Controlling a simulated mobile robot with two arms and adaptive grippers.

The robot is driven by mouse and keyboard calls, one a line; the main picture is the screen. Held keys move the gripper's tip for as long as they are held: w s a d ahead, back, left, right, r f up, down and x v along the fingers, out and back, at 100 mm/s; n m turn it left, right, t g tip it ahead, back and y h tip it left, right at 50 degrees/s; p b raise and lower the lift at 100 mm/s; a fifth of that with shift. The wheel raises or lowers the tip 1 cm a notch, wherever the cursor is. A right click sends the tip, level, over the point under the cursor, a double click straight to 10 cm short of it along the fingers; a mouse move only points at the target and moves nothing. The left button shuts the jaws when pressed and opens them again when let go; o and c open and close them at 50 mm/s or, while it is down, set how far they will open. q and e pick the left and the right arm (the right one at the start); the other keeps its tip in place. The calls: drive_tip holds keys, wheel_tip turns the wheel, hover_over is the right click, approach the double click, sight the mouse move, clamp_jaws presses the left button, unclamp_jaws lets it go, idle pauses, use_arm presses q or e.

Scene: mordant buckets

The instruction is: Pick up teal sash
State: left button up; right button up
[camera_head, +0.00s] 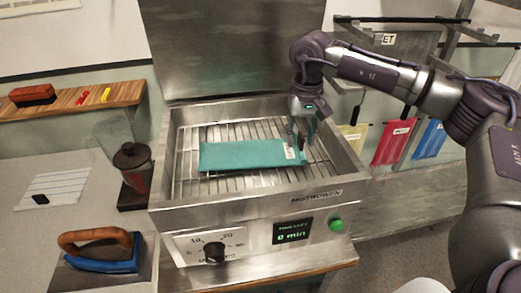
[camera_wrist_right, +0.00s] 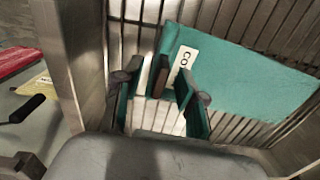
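The teal sash (camera_head: 240,155) lies flat on the wire rack inside an open metal box, with a white label at its right end. In the right wrist view the sash (camera_wrist_right: 250,75) fills the upper right, and its label shows beside the fingers. My right gripper (camera_head: 302,143) reaches down into the box at the sash's labelled end. In the wrist view its two fingers (camera_wrist_right: 160,92) stand apart, with rack bars and a bit of the label seen between them. I cannot tell whether the fingertips touch the sash. My left gripper is out of view.
The metal box (camera_head: 245,205) has a raised lid, a dial, a display reading 0 min and a green button. A blue iron (camera_head: 100,253) and a dark-lidded jar (camera_head: 133,165) stand left. Red and blue pouches (camera_head: 392,142) hang at right.

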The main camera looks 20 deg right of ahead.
clamp_jaws()
drive_tip(key=shift+r, duration=0.15)
